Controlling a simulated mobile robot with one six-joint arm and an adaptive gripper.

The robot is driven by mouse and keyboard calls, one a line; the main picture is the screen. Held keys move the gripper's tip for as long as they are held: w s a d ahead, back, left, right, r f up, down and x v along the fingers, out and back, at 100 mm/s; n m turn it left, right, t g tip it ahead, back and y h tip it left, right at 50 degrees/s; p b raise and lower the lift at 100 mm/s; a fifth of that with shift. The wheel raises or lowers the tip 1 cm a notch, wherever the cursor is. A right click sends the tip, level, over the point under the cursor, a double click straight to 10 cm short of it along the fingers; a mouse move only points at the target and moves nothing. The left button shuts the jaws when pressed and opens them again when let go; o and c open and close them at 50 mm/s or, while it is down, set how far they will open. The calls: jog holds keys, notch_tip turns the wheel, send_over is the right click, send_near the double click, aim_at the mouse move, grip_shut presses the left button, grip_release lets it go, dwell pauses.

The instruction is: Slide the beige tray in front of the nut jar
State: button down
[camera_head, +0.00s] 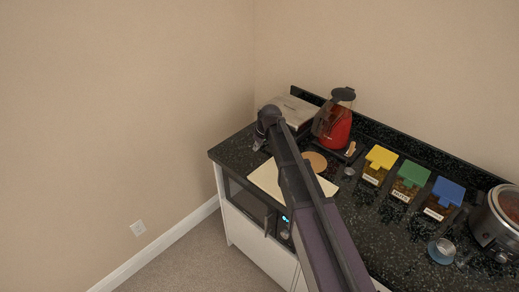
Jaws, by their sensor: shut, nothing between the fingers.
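The beige tray (265,180) lies flat on the black speckled counter near its front left edge. My arm crosses over it and hides its middle. A round tan disc (315,161) shows at its back side. My gripper (259,146) is shut and empty at the far left end of the counter, just behind the tray; whether it touches anything is unclear. Three labelled jars stand to the right, with yellow (381,157), green (413,173) and blue (448,191) lids.
A silver appliance (292,106) and a red blender-like jug (339,122) stand behind my gripper. A steel pot (500,220) is at the right edge, and a small glass with a blue base (441,250) is near it. The counter in front of the jars looks mostly clear.

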aim_at(258, 166)
jog(key=shift+b+x, duration=4)
jog(key=shift+x, duration=0.5)
jog(key=s+d, duration=0.2)
jog(key=shift+d+r, duration=0.25)
jog(key=shift+d, duration=0.05)
jog(key=shift+s+d, duration=0.2)
jog(key=shift+d, duration=0.15)
